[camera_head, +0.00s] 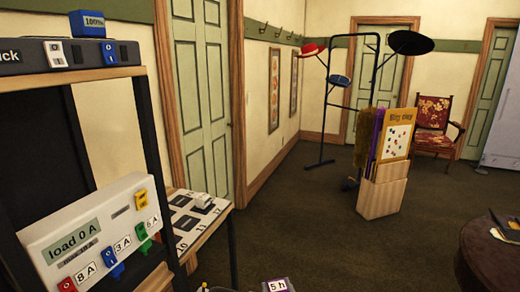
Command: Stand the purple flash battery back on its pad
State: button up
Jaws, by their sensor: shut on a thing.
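A thing with a white "5 h" label and some purple at its edge (278,285) shows at the bottom edge, mostly cut off. I cannot tell whether it is the flash battery or what bears it. A side table (225,206) at the left has numbered dark pads on a pale top. A small pale grey-white thing (203,201) stands on one of its right-hand pads. My gripper cannot be made out in this view.
A load panel (75,240) with coloured switches and a black rack stand close at the left, a blue "100%" block (88,23) on top. A wooden bin (381,192), hat stand (322,110), red chair (433,112) and round table (490,262) surround open dark carpet.

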jog(key=s+d+f+m+h+b, duration=0.1)
jog(key=s+d+f+m+h, duration=0.15)
jog(key=d, duration=0.65)
jog(key=s+d+f+m+h+b, duration=0.15)
jog(key=d+f, duration=0.25)
jog(key=d, duration=0.5)
jog(key=s+d+r+n, duration=0.1)
jog(key=s+d+r, duration=0.2)
jog(key=d, duration=0.7)
jog(key=shift+r+t, duration=0.3)
jog(key=shift+r, duration=0.65)
jog(key=shift+s+a+f, duration=0.1)
jog(key=shift+s+a, duration=0.05)
